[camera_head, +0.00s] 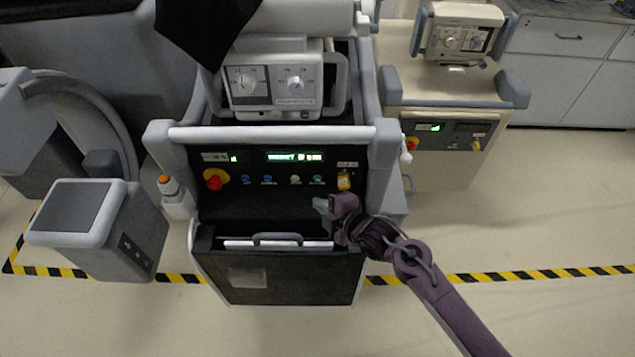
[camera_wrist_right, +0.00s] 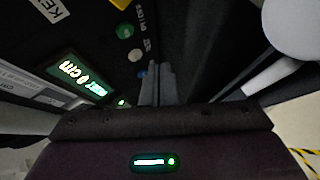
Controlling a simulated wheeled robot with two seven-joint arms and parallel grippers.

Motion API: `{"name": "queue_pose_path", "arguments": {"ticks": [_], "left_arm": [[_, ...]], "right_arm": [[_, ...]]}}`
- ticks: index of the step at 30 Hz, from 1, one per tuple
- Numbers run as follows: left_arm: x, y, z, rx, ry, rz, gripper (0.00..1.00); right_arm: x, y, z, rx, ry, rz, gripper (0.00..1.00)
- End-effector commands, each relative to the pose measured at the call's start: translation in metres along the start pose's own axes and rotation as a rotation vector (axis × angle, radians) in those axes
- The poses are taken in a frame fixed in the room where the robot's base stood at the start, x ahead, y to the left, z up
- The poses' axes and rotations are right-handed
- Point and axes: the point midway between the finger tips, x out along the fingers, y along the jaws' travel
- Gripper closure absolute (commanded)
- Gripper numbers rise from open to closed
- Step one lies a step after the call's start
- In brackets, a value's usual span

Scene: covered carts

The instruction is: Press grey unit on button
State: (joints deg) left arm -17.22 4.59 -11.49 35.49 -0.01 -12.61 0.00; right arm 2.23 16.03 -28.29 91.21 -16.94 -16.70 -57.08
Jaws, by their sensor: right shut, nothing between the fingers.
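The grey unit (camera_head: 273,135) stands in the middle of the head view, with a dark front panel. A row on the panel holds a red knob on yellow (camera_head: 213,179), two blue buttons, a pale button (camera_head: 295,180), a green button (camera_head: 317,180) and a yellow key switch (camera_head: 344,181). Their small labels are not readable in the head view. My right gripper (camera_head: 321,205) is shut and empty, just below the green button, apparently apart from it. In the right wrist view its fingertips (camera_wrist_right: 157,72) are close to the panel; the green button (camera_wrist_right: 124,31) shows up and left.
The panel's green display (camera_head: 294,156) is lit. A drawer-like bin with a handle (camera_head: 277,239) sits below the panel. A second, beige cart (camera_head: 445,170) stands to the right, and a grey machine (camera_head: 100,228) to the left. The floor at the lower right is mostly clear.

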Motion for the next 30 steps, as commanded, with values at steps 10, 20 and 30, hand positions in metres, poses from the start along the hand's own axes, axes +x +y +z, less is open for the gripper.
{"name": "queue_pose_path", "arguments": {"ticks": [10,20,30], "left_arm": [[0.018,0.000,0.001,0.000,0.001,-0.001,0.42],[0.019,0.000,0.001,0.000,0.001,-0.001,0.42],[0.019,0.000,0.000,-0.001,0.002,-0.001,0.42]], "right_arm": [[0.025,0.018,0.018,-0.001,0.001,0.001,1.00],[0.028,0.021,0.020,0.001,0.001,0.000,1.00],[0.028,0.021,0.020,0.001,0.001,0.001,1.00]]}}
